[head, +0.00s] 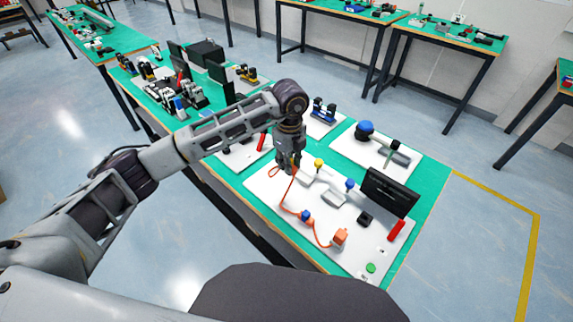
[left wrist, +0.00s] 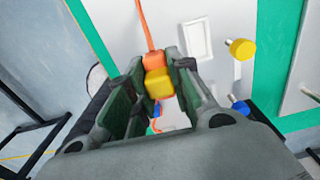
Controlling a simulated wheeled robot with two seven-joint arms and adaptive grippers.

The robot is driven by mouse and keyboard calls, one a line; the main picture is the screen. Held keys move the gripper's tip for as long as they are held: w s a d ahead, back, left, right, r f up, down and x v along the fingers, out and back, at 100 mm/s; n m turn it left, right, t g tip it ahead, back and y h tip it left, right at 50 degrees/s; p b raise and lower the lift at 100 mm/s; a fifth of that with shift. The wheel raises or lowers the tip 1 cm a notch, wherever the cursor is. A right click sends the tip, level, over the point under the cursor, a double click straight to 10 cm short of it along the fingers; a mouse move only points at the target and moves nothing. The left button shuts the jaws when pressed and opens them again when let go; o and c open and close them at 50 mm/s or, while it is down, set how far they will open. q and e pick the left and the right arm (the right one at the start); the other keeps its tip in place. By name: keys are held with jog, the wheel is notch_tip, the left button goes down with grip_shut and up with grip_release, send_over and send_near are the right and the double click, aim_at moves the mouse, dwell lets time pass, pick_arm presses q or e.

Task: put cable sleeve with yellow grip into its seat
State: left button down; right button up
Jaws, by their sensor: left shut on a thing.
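My left gripper (head: 288,166) is shut on the cable sleeve with the yellow grip (left wrist: 159,83). It holds the sleeve between its pads above the white board (head: 262,187); the left wrist view shows the pads (left wrist: 157,72) on both sides of it. The sleeve's orange body sits beside the yellow grip. An orange cable (head: 284,195) runs from the gripper to a blue piece (head: 305,216) and on to an orange block (head: 340,237). A yellow knob (head: 318,163) and a blue knob (head: 350,184) stand on the board to the gripper's right. Which part is the seat, I cannot tell.
A black upright panel (head: 390,192), a red piece (head: 396,230) and a green button (head: 371,267) are on the board's right part. A second white board (head: 372,158) with a blue knob (head: 364,130) lies behind. Several black devices crowd the table's far left end.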

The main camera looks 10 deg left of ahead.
pick_arm(q)
jog(key=w+d+b, duration=0.1)
jog(key=w+d, duration=0.3)
jog(key=w, duration=0.1)
jog(key=shift+w+d+b, duration=0.15)
jog(key=shift+b, duration=0.2)
pick_arm(e)
jog(key=shift+a+f, duration=0.6)
jog(key=shift+f, duration=0.3)
jog(key=shift+w+d, duration=0.1)
jog(key=shift+d, duration=0.1)
pick_arm(q)
jog(key=shift+f+b, duration=1.65)
jog(key=shift+f, duration=1.45)
pick_arm(e)
jog(key=shift+d+f, duration=0.3)
jog(key=shift+f, duration=0.5)
jog(key=shift+d+f, duration=0.25)
jog(key=shift+f, duration=0.55)
